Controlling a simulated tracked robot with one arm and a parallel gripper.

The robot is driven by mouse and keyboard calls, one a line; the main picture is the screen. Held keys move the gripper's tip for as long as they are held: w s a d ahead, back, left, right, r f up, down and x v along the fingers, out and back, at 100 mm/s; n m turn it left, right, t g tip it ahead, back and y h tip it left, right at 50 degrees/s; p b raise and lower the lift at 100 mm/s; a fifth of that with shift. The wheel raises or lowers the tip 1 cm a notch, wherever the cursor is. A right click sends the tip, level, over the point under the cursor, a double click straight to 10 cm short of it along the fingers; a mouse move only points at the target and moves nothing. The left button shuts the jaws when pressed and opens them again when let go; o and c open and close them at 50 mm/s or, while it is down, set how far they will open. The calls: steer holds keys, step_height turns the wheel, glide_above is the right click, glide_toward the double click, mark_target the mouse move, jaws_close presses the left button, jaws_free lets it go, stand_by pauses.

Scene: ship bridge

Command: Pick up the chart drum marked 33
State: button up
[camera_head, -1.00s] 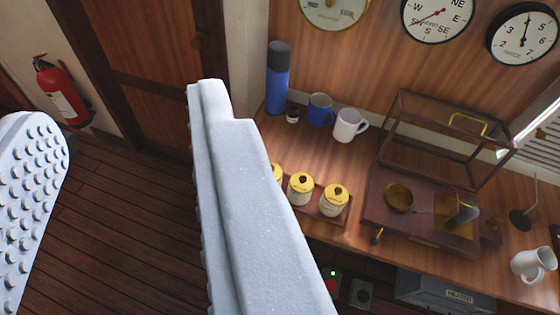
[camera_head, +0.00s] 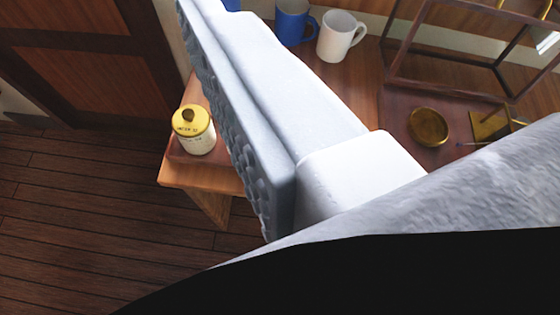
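One chart drum (camera_head: 195,130), a cream cylinder with a yellow lid and a dark knob, stands upright at the near left end of the wooden desk. The other finger is out of view, and nothing is seen against the studs. The finger hides the desk to the right of this drum; no other drum shows.
A blue mug (camera_head: 293,24) and a white mug (camera_head: 340,36) stand behind the finger. A dark-framed case (camera_head: 450,88) with a brass bowl (camera_head: 429,127) is at the right. Open plank floor (camera_head: 80,220) lies left of the desk.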

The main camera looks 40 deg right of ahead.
steer(key=w+d+f+m+g+h+b, duration=0.15)
steer(key=d+f, duration=0.25)
steer(key=f, duration=0.7)
steer(key=d+f+m+h+b, duration=0.1)
steer(key=d+f+h+b, duration=0.3)
steer(key=f, duration=0.6)
steer(key=w+d+f+m+g+y+b, duration=0.1)
steer(key=d+f, duration=0.4)
steer(key=f, duration=0.6)
steer(key=b+x, duration=0.1)
steer(key=x, duration=0.7)
steer(key=shift+w+d+b, duration=0.15)
steer(key=shift+d+b, duration=0.05)
steer(key=shift+b, duration=0.2)
steer(key=shift+w+d+f, duration=0.3)
steer(key=shift+w, duration=0.15)
steer(key=shift+b+x, duration=0.75)
steer(key=shift+x, duration=1.15)
steer(key=shift+r, duration=0.1)
steer(key=c, duration=0.7)
